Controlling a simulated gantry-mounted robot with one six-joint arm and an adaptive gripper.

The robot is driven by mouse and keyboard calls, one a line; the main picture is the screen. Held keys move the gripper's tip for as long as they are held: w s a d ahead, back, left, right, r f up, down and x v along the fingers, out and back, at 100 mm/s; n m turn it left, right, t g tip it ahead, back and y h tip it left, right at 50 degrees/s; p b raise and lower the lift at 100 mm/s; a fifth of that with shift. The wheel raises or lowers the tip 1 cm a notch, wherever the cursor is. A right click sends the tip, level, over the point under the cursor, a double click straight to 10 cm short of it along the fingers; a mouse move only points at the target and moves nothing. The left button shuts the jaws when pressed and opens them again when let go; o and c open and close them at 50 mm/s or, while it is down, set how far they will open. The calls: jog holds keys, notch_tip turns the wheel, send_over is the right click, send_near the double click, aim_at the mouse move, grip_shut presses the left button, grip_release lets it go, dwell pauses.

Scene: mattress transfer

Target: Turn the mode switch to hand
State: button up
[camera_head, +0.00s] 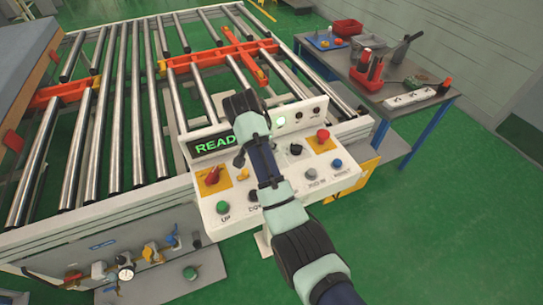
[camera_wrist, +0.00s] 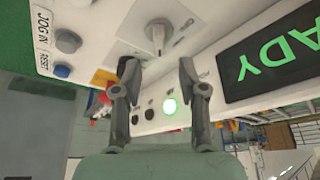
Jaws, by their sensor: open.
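The control panel (camera_head: 285,185) slopes up towards a display with green letters. The mode switch appears to be the grey knob (camera_wrist: 157,36) at the top centre of the wrist view. It looks like the dark knob (camera_head: 295,149) right of my arm in the head view, though its label is unreadable. My gripper (camera_wrist: 160,70) is open and empty, its two fingers spread with the knob showing beyond the gap between their tips. I see no contact with the knob. In the head view my arm crosses the panel and the fingertips cannot be made out clearly.
The red emergency button (camera_head: 323,134) and the blue reset button (camera_head: 337,163) are right of the knob. A red switch (camera_head: 212,177) sits on a yellow plate at the left. The lit display (camera_wrist: 272,58) and a green lamp (camera_wrist: 170,107) are close to the fingers.

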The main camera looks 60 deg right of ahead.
jog(key=b+x, duration=0.1)
jog(key=x, duration=0.6)
jog(key=shift+b, duration=0.3)
grip_shut()
